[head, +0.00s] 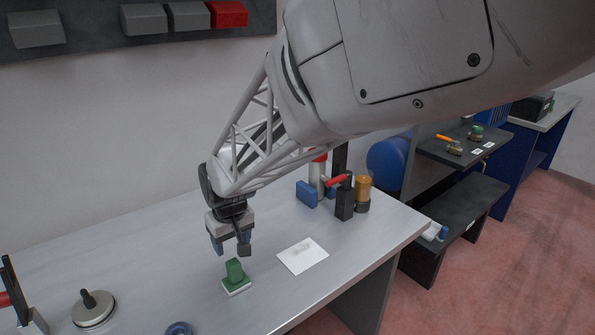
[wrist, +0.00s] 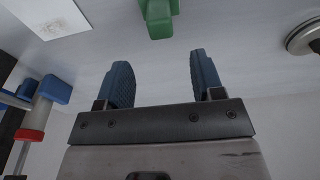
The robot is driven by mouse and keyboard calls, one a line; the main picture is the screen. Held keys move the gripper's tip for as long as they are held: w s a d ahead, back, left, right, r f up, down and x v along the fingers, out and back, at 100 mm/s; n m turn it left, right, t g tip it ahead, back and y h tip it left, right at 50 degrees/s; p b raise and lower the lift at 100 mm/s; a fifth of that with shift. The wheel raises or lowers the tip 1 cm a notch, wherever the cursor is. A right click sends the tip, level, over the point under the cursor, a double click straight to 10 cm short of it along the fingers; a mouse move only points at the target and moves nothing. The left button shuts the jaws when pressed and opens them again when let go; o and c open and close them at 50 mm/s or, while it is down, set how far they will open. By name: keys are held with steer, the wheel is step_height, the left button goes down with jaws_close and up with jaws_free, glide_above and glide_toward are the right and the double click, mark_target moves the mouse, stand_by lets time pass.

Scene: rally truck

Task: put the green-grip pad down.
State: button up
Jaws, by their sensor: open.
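The green-grip pad (head: 235,275) stands on the grey bench top, its green grip upright on a pale base. My gripper (head: 231,250) is open and empty just above and behind the pad, apart from it. In the wrist view the two blue fingers (wrist: 157,80) are spread with nothing between them. The green grip (wrist: 158,15) shows beyond the fingertips at the top edge of that view, partly cut off.
A white sheet (head: 302,256) lies right of the pad. A blue block (head: 307,194), a black red-handled clamp (head: 344,200) and an amber-topped container (head: 363,190) stand at the back right. A round metal piece with a knob (head: 93,308) lies at the left.

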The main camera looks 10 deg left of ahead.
steer(key=s+d+r+m, duration=0.2)
steer(key=d+r, duration=0.2)
steer(key=d, duration=0.8)
steer(key=s+d+r+m, duration=0.2)
steer(key=d+r, duration=0.2)
steer(key=d, duration=0.8)
steer(key=s+d+r+m+t+h, duration=0.1)
steer(key=s+d+m, duration=0.4)
steer(key=s+d, duration=1)
steer(key=d+r, duration=0.1)
steer(key=d, duration=0.1)
steer(key=shift+s+d, duration=0.35)
steer(key=shift+o, duration=0.5)
steer(key=shift+w, duration=0.1)
